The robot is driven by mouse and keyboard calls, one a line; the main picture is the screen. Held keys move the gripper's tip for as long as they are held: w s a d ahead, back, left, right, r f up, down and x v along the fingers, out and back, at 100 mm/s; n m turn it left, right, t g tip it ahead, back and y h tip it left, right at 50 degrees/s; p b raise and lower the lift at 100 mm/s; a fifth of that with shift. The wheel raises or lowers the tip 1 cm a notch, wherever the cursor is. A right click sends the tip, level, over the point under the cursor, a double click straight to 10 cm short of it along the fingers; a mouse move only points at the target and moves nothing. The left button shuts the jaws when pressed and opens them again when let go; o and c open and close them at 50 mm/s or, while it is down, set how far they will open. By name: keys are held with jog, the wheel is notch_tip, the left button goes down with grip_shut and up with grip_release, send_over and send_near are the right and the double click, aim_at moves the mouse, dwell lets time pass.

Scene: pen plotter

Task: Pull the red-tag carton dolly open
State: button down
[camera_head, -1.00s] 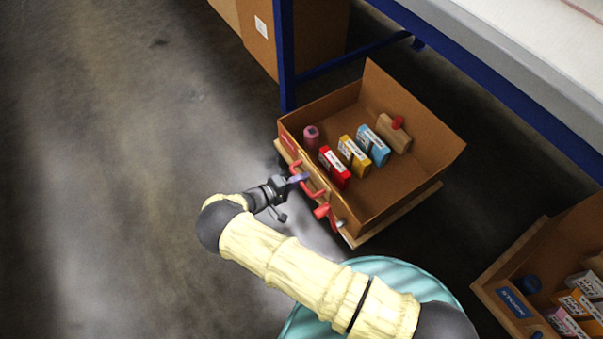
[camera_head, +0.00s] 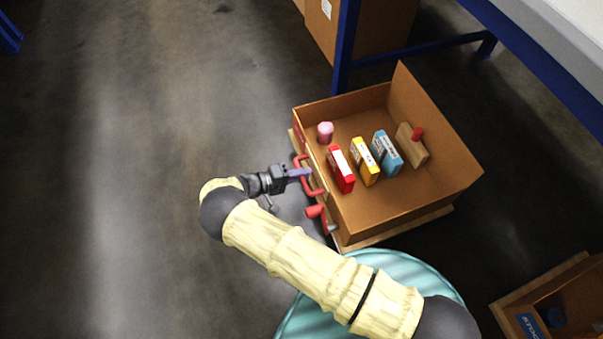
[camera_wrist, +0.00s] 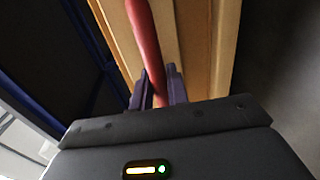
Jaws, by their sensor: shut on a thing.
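The carton dolly is an open brown carton (camera_head: 398,207) on a low wooden base (camera_head: 400,232), with a red handle (camera_head: 308,178) on its left side. My gripper (camera_head: 301,173) reaches that handle from the left. In the wrist view the red handle (camera_wrist: 148,50) runs between the two dark fingers of my gripper (camera_wrist: 159,90), which are shut on it. A red tag-like piece (camera_head: 317,213) shows beside the handle, near the carton's lower left edge.
A table with a blue leg (camera_head: 345,48) and beam stands behind the carton. A brown box (camera_head: 372,30) sits behind that leg. The floor to the left is clear.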

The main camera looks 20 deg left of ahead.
jog(key=shift+w+a, duration=0.15)
jog(key=shift+a, duration=0.1)
jog(key=c, duration=1.5)
grip_release()
jog(key=shift+o, duration=0.3)
jog(key=shift+d, duration=0.15)
jog(key=p+v, duration=0.1)
jog(key=v, duration=1.6)
jog(key=shift+s+p, duration=0.3)
jog(key=shift+p, duration=0.1)
